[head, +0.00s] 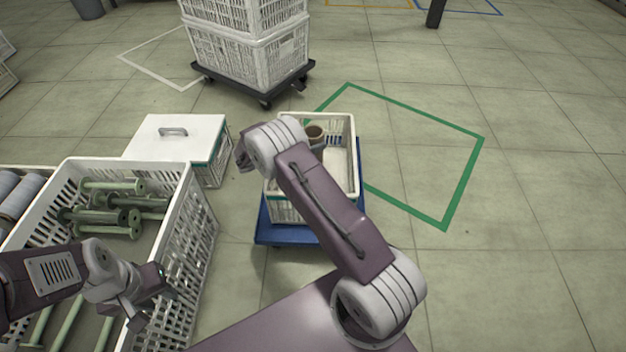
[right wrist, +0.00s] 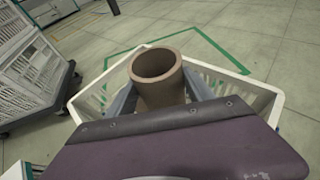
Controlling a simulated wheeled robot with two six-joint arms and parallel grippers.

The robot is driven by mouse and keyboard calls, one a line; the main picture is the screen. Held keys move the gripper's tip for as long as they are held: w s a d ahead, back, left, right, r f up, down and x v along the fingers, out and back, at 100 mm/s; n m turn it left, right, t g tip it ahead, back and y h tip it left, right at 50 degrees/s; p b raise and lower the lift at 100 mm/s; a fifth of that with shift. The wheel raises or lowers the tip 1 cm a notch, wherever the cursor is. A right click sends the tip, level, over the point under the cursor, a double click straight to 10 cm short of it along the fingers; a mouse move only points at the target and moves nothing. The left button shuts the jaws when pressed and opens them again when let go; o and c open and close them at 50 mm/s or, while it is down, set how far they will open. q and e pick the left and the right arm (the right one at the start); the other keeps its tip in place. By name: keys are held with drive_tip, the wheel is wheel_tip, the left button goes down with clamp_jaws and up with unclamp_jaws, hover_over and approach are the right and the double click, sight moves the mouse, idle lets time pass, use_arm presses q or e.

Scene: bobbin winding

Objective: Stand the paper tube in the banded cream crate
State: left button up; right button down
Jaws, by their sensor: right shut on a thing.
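The brown paper tube (head: 315,132) stands about upright with its open end up; in the right wrist view (right wrist: 158,66) it shows between my fingers. My right gripper (right wrist: 163,95) is shut on it, mostly hidden behind my own arm in the head view. The cream crate (head: 345,118) sits below and around the tube, and its rim also shows in the right wrist view (right wrist: 262,84). The tube's lower end is hidden, so I cannot tell whether it touches the crate floor. My left gripper (head: 150,292) hangs over the bobbin crate's right part; its jaw gap is unclear.
The cream crate rests on a blue dolly (head: 272,235). A white lidded box (head: 180,133) stands to its left. A large white crate (head: 190,215) at left holds several green bobbins (head: 105,215). Stacked crates (head: 265,55) stand behind on a black dolly. The green-outlined floor at right is clear.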

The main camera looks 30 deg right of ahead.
wheel_tip(320, 180, down, 11)
drive_tip(key=b, duration=0.7)
drive_tip(key=shift+c, duration=1.9)
unclamp_jaws()
drive_tip(key=shift+r, duration=0.1)
